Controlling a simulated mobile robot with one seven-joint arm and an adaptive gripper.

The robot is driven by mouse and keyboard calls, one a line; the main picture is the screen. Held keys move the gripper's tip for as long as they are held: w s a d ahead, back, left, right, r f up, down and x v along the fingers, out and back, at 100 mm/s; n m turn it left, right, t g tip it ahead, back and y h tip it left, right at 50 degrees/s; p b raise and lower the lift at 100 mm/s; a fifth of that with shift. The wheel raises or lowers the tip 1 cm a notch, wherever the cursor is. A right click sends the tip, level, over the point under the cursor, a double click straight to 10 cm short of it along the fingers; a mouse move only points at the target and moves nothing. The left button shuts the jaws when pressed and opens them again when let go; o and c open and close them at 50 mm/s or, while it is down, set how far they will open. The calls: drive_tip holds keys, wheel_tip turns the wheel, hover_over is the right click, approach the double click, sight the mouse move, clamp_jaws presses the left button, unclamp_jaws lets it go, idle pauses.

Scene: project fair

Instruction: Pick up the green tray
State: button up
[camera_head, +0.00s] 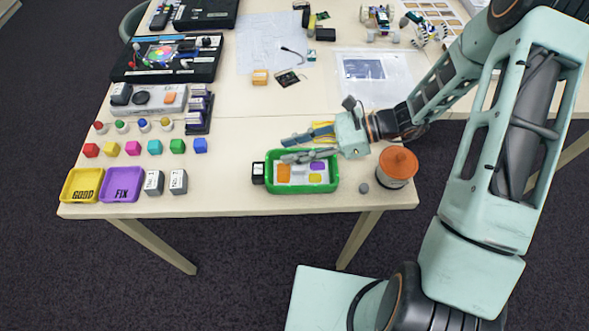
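The green tray (302,189) sits near the front edge of the table, right of centre. It holds a white sheet or insert with orange, yellow and purple pieces on it. My gripper (287,149) reaches in from the right, with its fingers pointing left over the tray's back rim. The two fingers are spread apart, one over the tray and one behind it. I cannot tell whether they touch the rim. Part of the back rim is hidden by the near finger.
An orange-lidded jar (398,163) and a small grey ball (364,188) stand right of the tray. A small black box (258,172) is close on its left. Yellow (66,186) and purple (122,198) trays lie front left, with coloured cubes behind. The table's front edge (230,213) is close.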

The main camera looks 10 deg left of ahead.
drive_tip(key=shift+c, duration=0.4)
clamp_jaws()
drive_tip(key=shift+r, duration=0.2)
